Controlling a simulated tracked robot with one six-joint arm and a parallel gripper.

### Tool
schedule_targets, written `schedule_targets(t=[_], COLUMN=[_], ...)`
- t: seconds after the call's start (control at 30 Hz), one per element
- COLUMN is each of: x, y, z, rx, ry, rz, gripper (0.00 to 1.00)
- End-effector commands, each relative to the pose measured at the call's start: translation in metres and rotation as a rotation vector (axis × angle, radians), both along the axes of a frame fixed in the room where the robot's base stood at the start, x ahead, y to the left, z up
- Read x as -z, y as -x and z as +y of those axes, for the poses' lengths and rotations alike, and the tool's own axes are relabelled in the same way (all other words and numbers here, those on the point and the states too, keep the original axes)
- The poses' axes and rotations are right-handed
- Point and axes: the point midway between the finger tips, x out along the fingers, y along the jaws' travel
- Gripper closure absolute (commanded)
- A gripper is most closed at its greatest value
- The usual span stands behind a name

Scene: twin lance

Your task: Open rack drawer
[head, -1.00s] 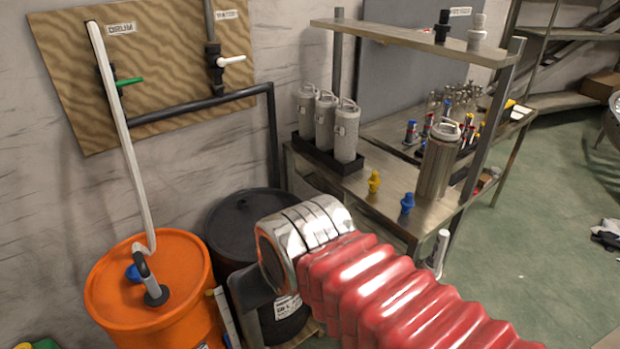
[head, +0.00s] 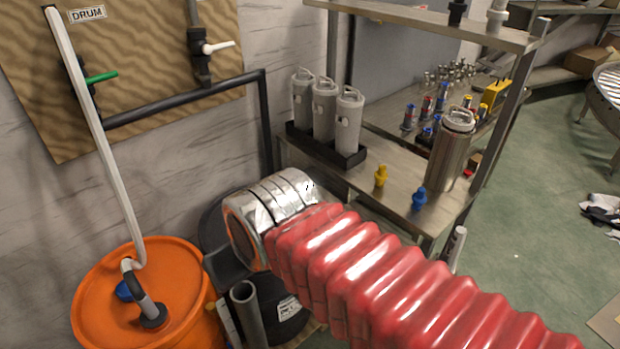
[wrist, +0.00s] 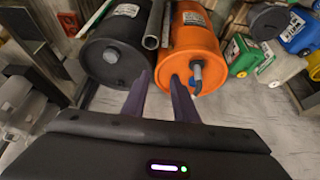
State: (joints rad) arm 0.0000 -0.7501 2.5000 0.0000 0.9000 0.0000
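The metal rack (head: 400,185) stands right of centre in the head view, with a worktop and an upper shelf. No drawer front can be made out on it; my red arm covers part of its lower front. My gripper (wrist: 160,82) shows in the wrist view with two dark fingers apart and nothing between them. The fingers point toward the black drum (wrist: 108,55) and orange drum (wrist: 196,45). In the head view my gripper is mostly hidden behind my arm's silver end, left of the rack.
Three grey canisters (head: 325,110) stand in a black tray on the worktop. A steel flask (head: 450,150), yellow fitting (head: 380,176) and blue fitting (head: 419,198) stand near its front. A grey tube (head: 247,310) stands by the drums.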

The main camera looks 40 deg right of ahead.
Motion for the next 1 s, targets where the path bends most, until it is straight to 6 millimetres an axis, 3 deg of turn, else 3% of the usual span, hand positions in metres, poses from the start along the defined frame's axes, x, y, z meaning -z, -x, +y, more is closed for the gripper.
schedule_targets(t=[0.23,0.37,0.57,1.0], x=[0.000,0.000,0.003,0.023], y=[-0.001,-0.012,-0.053,-0.162], z=[-0.001,-0.006,-0.025,-0.110], rx=[0.000,-0.005,-0.033,-0.140], ry=[0.001,0.018,0.089,0.334], rz=[-0.001,-0.014,-0.066,-0.209], gripper=[0.74,0.74,0.74,0.74])
